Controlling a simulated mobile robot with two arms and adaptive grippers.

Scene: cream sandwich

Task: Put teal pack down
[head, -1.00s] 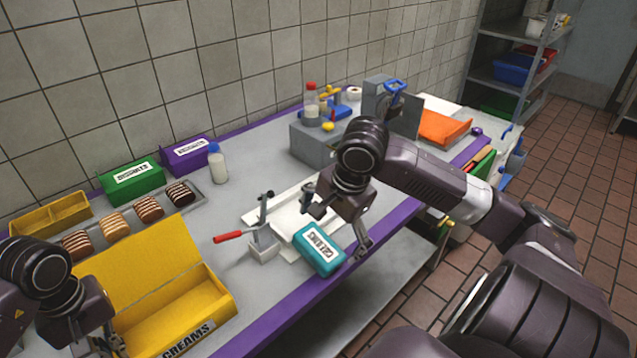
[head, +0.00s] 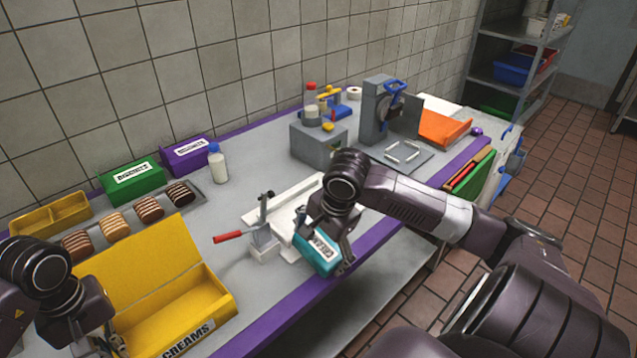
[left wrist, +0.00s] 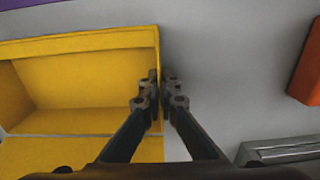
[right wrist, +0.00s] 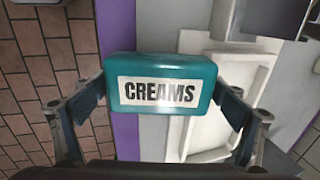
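The teal pack (right wrist: 161,66), with a white CREAMS label, sits at the purple front edge of the table. One end reaches over the tiled floor in the right wrist view. My right gripper (right wrist: 161,88) is over the pack, with one finger against each end. In the head view the pack (head: 318,256) is partly hidden by my right gripper (head: 328,235). I cannot tell whether it rests on the table or hangs just above it. My left gripper (left wrist: 161,90) has its fingertips nearly together on the edge of the open yellow box (left wrist: 85,122).
A white tray-like fixture (head: 299,202) and a red-handled lever press (head: 263,240) stand beside the pack. A grey machine (head: 376,113) with a blue handle stands further back. Green (head: 131,183) and purple (head: 184,156) boxes line the wall. The bare table lies between yellow box and press.

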